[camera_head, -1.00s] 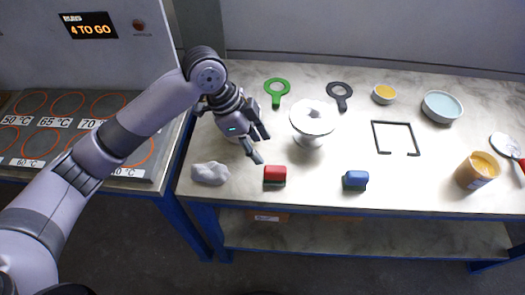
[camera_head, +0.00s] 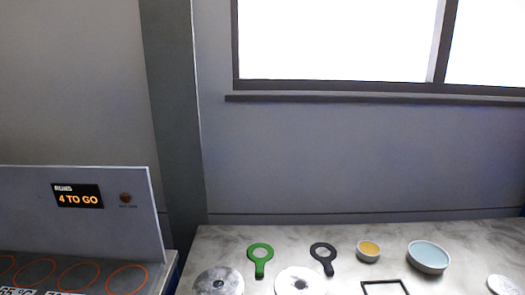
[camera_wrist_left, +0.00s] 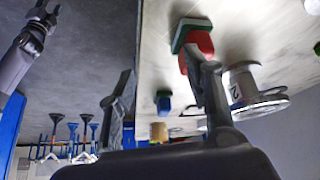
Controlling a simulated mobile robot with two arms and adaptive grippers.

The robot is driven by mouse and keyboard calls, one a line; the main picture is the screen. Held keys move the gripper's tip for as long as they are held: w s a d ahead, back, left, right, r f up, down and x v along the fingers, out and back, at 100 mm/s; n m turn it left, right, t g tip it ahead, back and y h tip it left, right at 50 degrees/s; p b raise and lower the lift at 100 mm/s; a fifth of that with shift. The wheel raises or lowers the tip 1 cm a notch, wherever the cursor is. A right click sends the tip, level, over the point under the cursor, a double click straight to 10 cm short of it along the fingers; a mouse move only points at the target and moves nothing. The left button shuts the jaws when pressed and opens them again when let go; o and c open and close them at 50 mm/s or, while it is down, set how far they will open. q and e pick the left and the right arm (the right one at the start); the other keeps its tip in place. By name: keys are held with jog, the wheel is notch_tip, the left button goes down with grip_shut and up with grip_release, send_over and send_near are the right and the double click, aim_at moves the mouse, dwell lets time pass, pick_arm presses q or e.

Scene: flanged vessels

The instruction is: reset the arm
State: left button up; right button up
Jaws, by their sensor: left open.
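My left gripper (camera_wrist_left: 158,68) shows in the left wrist view with its two fingers spread apart and nothing between them. One finger overlaps the red block with green edge (camera_wrist_left: 200,42) in the picture; I cannot tell if they touch. My left arm is out of the head view. Another grey arm, likely mine, with a gripper (camera_wrist_left: 40,24) shows small at the upper left of the wrist view; its jaws are unclear.
A flanged vessel (camera_wrist_left: 240,85) stands near the red block. In the head view, two pale discs (camera_head: 218,281) (camera_head: 299,281), a green ring tool (camera_head: 260,258), a dark ring tool (camera_head: 323,256), a yellow-filled bowl (camera_head: 368,250) and a blue bowl (camera_head: 428,256) sit on the table.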

pick_arm(q)
jog(key=s+a+f+n+t+y, duration=0.1)
jog(key=s+a+f+n+y, duration=0.25)
jog(key=s+a+n, duration=0.4)
jog(key=s+a+f+n+y, duration=0.2)
jog(key=s+a+f+n, duration=0.3)
jog(key=s+a, duration=0.45)
jog(key=s+f+x, duration=0.1)
jog(key=s+x, duration=0.1)
jog(key=x, duration=1)
jog(key=s+x, duration=0.3)
jog(key=x, duration=0.8)
jog(key=s+a+f+g, duration=0.1)
jog(key=s+f, duration=0.7)
jog(key=f, duration=0.1)
jog(key=s+a+f+m+g, duration=0.1)
jog(key=s+a+f, duration=0.1)
jog(key=s+f, duration=0.7)
jog(key=shift+s+a+f, duration=0.3)
jog(key=shift+a+f, duration=0.05)
